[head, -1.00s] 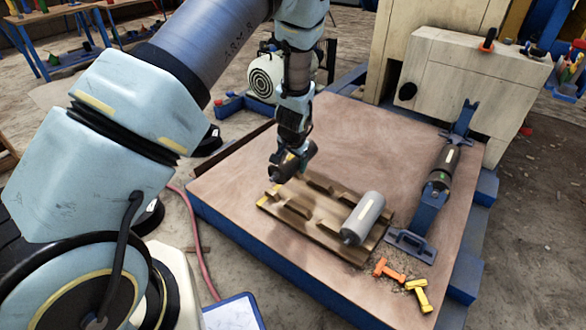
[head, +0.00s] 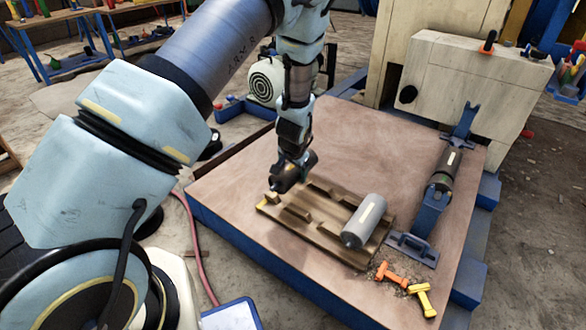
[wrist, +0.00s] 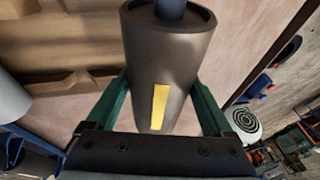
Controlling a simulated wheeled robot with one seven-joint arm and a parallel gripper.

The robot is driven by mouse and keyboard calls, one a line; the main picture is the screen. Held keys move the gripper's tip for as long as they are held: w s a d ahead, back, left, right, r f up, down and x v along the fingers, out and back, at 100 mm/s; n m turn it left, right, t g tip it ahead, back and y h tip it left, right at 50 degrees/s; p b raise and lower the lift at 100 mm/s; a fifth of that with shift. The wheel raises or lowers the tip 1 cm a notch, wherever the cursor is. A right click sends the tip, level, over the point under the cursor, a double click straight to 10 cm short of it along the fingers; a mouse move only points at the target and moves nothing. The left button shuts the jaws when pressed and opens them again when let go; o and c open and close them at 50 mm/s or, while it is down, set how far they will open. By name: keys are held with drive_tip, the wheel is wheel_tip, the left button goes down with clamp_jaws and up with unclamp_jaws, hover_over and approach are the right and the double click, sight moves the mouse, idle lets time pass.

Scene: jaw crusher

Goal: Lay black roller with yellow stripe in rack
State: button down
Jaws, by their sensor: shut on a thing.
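The black roller with a yellow stripe (wrist: 172,65) is between the two green fingers of my gripper (wrist: 162,100) in the wrist view, with its stripe facing the camera. In the head view my gripper (head: 293,168) is shut on this roller (head: 284,180) at the left end of the wooden rack (head: 330,226). I cannot tell whether the roller touches the rack. A grey roller with a pale stripe (head: 365,220) lies at the rack's right end. Raised wooden blocks stand between them on the rack.
A dark roller (head: 442,168) sits in a blue bracket (head: 428,210) at the right. An orange piece (head: 390,273) and a yellow piece (head: 423,298) lie near the board's front right. The brown board (head: 350,135) is clear behind the rack.

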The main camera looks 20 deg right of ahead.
sight(293, 171)
drive_tip(key=shift+w+f+b, duration=0.1)
drive_tip(key=shift+f+b, duration=0.6)
drive_tip(key=shift+f, duration=0.7)
drive_tip(key=shift+f+b, duration=0.55)
drive_tip(key=shift+f, duration=1.05)
idle(1.2)
drive_tip(key=shift+c, duration=0.4)
unclamp_jaws()
drive_tip(key=shift+o, duration=0.4)
drive_tip(key=p+v, duration=0.2)
drive_tip(key=v, duration=0.9)
